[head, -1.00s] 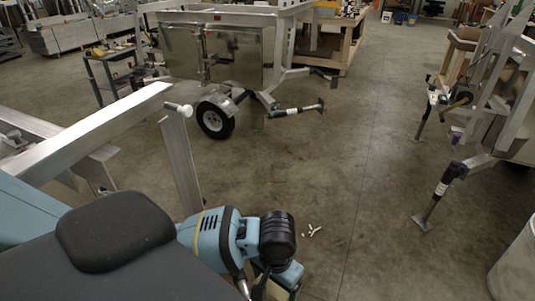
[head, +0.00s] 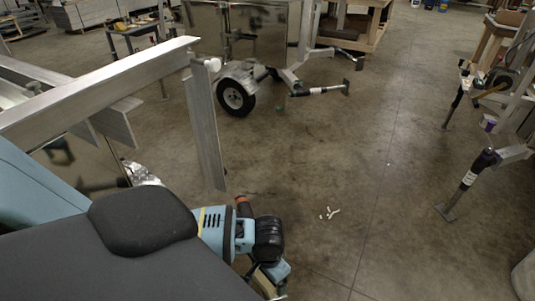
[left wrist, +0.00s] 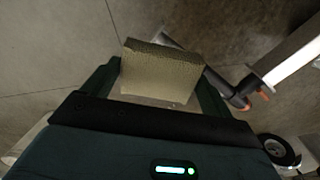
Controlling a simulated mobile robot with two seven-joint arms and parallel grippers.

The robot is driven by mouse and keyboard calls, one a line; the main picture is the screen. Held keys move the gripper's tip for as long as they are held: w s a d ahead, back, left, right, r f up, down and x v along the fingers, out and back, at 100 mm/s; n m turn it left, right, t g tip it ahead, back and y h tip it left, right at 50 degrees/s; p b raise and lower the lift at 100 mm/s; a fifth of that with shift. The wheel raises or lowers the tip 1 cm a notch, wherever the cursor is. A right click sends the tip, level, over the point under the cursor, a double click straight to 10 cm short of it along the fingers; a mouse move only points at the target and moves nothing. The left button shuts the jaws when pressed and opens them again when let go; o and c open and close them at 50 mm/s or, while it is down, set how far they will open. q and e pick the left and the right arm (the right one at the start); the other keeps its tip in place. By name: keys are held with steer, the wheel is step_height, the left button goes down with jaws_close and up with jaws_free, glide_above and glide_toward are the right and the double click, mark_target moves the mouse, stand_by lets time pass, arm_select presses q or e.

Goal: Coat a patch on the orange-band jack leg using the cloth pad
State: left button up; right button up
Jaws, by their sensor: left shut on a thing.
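The cloth pad (left wrist: 160,72) is a beige block held between the fingers of my left gripper (left wrist: 160,82), which is shut on it. In the head view my left gripper (head: 270,278) is low in the middle, mostly hidden by my wrist. The jack leg with the orange band (left wrist: 222,84) is a dark tube just right of the pad in the left wrist view, with orange near its end. The pad hides part of it, and I cannot tell whether they touch. In the head view only its orange part (head: 243,206) shows behind my arm. My right gripper is out of view.
An aluminium beam (head: 110,88) with a hanging post (head: 205,130) stands at the left, close to my arm. Other jack legs stand at the right (head: 470,180) and on the far trailer (head: 315,91). White bits (head: 328,213) lie on otherwise open floor.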

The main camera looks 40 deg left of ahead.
arm_select(q)
steer(key=w+a+f+m+b, duration=0.1)
steer(key=a+f, duration=0.4)
steer(key=f, duration=0.5)
steer(key=shift+w+a+f+m+b, duration=0.25)
steer(key=shift+w+b, duration=0.55)
steer(key=shift+b, duration=0.4)
